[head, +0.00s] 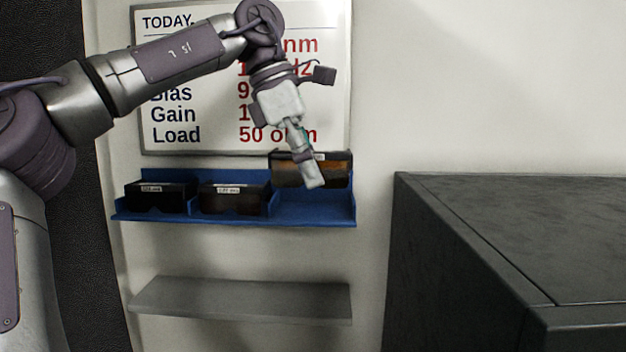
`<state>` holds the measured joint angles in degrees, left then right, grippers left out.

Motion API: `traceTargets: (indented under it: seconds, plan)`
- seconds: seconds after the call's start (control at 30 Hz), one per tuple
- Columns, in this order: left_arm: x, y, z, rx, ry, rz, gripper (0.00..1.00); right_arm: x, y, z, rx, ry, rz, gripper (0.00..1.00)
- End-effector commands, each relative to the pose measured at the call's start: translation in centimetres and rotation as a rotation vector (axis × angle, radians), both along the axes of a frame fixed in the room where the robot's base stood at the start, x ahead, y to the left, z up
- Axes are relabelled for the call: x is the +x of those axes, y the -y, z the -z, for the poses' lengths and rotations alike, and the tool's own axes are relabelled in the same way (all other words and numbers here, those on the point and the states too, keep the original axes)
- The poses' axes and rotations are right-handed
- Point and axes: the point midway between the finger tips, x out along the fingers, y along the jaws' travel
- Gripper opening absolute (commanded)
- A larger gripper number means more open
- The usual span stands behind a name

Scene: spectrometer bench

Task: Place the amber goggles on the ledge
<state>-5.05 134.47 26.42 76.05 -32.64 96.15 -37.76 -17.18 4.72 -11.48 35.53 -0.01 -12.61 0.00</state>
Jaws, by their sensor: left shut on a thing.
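The amber goggles (337,172), dark-framed with an orange-brown lens, are at the right bay of the blue rack (315,212). They sit higher in the picture than the other goggles there. My left gripper (311,176) reaches down from above, shut on the amber goggles and covering part of them. Whether their lower edge touches the rack is unclear. The ledge (240,298), a bare grey shelf on the wall, is below the rack. My right gripper is out of view.
Two dark goggles with white labels, one at left (160,196) and one in the middle (233,199), fill the other rack bays. A whiteboard (190,142) hangs behind my arm. A large dark cabinet (460,260) stands at right.

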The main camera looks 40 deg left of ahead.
Motion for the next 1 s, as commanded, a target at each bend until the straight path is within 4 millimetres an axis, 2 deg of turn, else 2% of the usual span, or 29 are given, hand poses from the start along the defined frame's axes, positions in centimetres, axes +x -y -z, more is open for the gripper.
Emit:
traceTargets:
  seconds: [0.03,0.2,0.37,0.43,0.67,0.8,0.9,1.0]
  plan:
    - [1.1,-0.9,-0.6,-0.004,-0.004,-0.003,0.0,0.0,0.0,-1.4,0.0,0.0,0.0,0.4]
    - [3.9,-3.3,-0.5,-0.001,-0.003,-0.002,0.0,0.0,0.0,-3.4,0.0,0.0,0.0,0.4]
    - [5.9,-5.0,-0.2,-0.001,-0.002,0.0,0.0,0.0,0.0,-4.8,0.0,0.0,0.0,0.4]
    - [5.6,-4.8,1.3,-0.002,-0.001,0.003,0.0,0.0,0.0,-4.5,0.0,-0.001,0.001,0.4]
    - [5.6,-4.8,3.1,0.0,0.0,0.002,0.0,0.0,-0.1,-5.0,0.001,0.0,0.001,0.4]
    - [5.6,-4.8,5.2,-0.003,-0.002,0.002,0.0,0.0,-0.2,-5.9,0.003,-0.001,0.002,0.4]
    - [5.8,-4.9,5.8,-0.002,0.0,0.002,0.0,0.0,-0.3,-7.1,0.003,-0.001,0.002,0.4]
    - [5.9,-5.0,6.4,-0.002,0.001,0.001,0.0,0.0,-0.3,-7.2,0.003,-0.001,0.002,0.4]
